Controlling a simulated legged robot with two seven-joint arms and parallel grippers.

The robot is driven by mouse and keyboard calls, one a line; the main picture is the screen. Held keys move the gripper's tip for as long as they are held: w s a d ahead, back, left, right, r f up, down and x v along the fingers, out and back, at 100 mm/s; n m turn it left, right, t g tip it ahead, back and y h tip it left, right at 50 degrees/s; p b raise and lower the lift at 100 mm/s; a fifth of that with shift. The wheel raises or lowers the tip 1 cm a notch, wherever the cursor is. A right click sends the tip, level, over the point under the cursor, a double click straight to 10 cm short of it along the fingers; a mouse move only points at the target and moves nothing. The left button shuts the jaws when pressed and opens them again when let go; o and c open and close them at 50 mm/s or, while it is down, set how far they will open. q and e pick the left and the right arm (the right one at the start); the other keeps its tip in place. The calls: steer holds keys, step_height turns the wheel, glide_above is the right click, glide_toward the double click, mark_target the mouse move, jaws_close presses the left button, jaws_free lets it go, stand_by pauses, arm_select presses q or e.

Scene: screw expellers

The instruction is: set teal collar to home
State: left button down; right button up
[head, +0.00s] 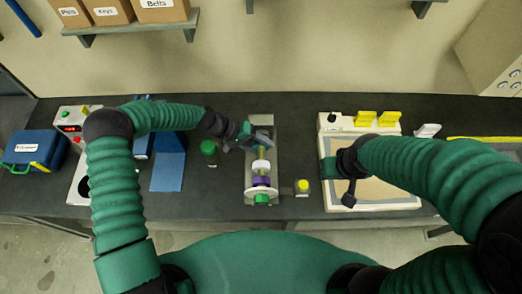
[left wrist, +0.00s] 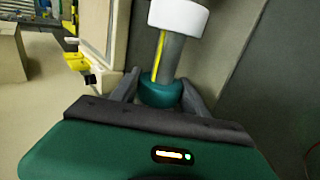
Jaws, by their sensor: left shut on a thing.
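The teal collar (left wrist: 161,90) sits around a grey shaft (left wrist: 172,52) with a yellow stripe, between the two fingers of my left gripper (left wrist: 160,94). The gripper is shut on it. A white collar (left wrist: 178,16) is on the same shaft, apart from the teal one. In the head view my left gripper (head: 258,138) is at the far end of the shaft, and hides the teal collar there. The white collar (head: 261,166), a purple collar (head: 261,182) and a green end piece (head: 261,199) follow towards me. My right gripper (head: 348,190) is over a pale tray; its fingers are unclear.
A green-capped jar (head: 209,148) stands left of the shaft's grey stand (head: 262,124). A small yellow-topped item (head: 302,187) stands at right. The pale tray (head: 390,206) is further right, with yellow tags behind. Blue stands (head: 168,170) and a blue case (head: 35,149) are at left.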

arm_select(q)
steer(key=shift+w+f, duration=0.15)
steer(key=shift+w, duration=0.8)
steer(key=shift+w+a, duration=0.15)
steer(key=shift+w, duration=0.05)
steer(key=shift+s+r, duration=0.15)
steer(key=shift+r, duration=0.05)
steer(key=c, duration=0.6)
jaws_free()
steer(key=shift+o, duration=0.2)
arm_select(e)
steer(key=shift+w+f, duration=0.35)
steer(key=shift+w, duration=0.25)
steer(key=shift+a, duration=0.15)
